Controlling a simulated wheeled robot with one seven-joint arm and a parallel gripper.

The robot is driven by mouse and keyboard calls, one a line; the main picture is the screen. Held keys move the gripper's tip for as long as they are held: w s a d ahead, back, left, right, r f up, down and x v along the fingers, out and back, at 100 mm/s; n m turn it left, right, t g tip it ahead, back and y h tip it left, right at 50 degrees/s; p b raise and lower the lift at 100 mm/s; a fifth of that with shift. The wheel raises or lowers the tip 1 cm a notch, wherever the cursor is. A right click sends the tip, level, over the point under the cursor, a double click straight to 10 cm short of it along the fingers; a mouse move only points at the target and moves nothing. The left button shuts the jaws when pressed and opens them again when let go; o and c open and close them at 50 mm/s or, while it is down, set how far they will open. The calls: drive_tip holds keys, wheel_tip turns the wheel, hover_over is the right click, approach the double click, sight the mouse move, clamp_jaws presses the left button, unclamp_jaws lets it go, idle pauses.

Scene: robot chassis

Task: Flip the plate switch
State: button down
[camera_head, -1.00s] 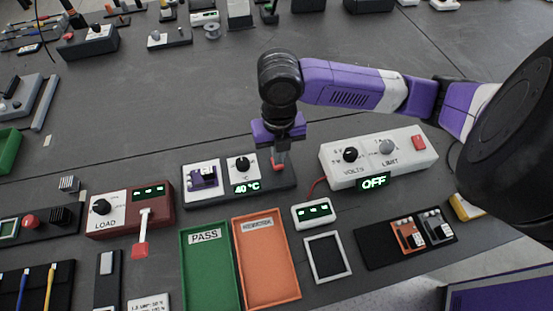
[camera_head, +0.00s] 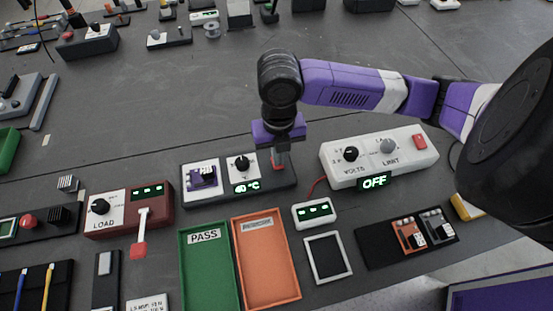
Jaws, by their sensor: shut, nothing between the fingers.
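A dark hot-plate unit (camera_head: 215,193) stands near the middle of the bench. It carries a white plate with a purple chip (camera_head: 203,175) at its left, and a white panel with a black knob (camera_head: 242,163) and a lit green temperature display (camera_head: 246,187). A small red switch (camera_head: 278,161) sits at its right end, mostly hidden by my gripper. My gripper (camera_head: 278,165) points down over this end, its fingers shut and empty. The fingertips are at or very near the switch; I cannot tell if they touch. The switch's position is hidden.
A white supply (camera_head: 378,158) with an OFF display stands close on the right. A red LOAD box (camera_head: 128,209) is at left. Green PASS (camera_head: 209,270) and orange (camera_head: 266,262) trays lie in front.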

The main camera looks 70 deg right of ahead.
drive_tip(key=shift+f+b, duration=0.55)
drive_tip(key=shift+f, duration=0.1)
drive_tip(key=shift+r, duration=0.15)
drive_tip(key=shift+r+p, duration=2.5)
drive_tip(key=shift+r, duration=0.95)
